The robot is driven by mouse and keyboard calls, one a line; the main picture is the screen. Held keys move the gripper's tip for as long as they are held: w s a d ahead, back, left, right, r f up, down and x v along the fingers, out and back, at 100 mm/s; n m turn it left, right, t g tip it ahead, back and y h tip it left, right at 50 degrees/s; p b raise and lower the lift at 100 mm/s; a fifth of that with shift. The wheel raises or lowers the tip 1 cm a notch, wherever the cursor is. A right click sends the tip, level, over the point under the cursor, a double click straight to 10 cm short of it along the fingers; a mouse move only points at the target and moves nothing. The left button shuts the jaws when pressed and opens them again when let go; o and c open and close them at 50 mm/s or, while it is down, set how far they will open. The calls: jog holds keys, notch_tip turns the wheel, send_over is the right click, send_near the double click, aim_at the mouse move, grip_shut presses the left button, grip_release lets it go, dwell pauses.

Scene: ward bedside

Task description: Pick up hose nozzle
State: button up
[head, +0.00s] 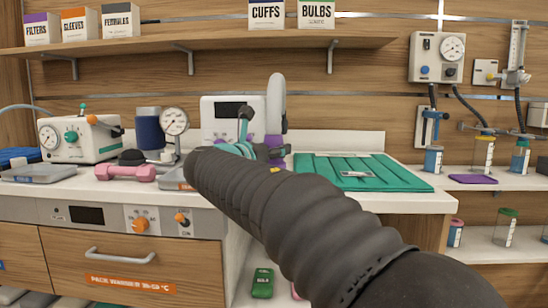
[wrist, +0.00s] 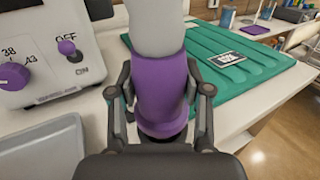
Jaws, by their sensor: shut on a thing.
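The hose nozzle (wrist: 160,95) has a purple lower sleeve and a pale grey rounded upper part. It stands roughly upright between the fingers of my gripper (wrist: 158,88), which is shut on the purple part. In the head view the nozzle's grey top (head: 276,100) rises beyond my gripper (head: 262,150), in front of the white device. My dark arm hides part of the counter there. The wrist view does not clearly show whether the nozzle's base touches the counter.
A white control box (wrist: 45,55) with purple knobs stands close on the left. A green ribbed pad (head: 365,172) lies on the right. A pink dumbbell (head: 125,172) and a gauge (head: 174,122) are at left. A shelf (head: 220,42) with boxes hangs above.

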notch_tip(320, 180, up, 2)
jog(key=shift+r, duration=0.1)
jog(key=s+d+r, duration=0.3)
jog(key=d+r, duration=0.3)
jog(key=d, duration=0.5)
jog(key=shift+s+r, duration=0.2)
jog(key=shift+s, duration=0.15)
jog(key=shift+f, duration=0.15)
jog(key=w+a+f+p, duration=0.2)
jog(key=w+a+f, duration=0.2)
jog(key=w+a, duration=0.6)
jog(key=shift+w+a+p, duration=0.3)
jog(key=shift+w+a, duration=0.05)
jog(key=shift+w, duration=0.75)
dwell(1.2)
jog(key=shift+f+b, duration=0.7)
jog(key=shift+f, duration=0.35)
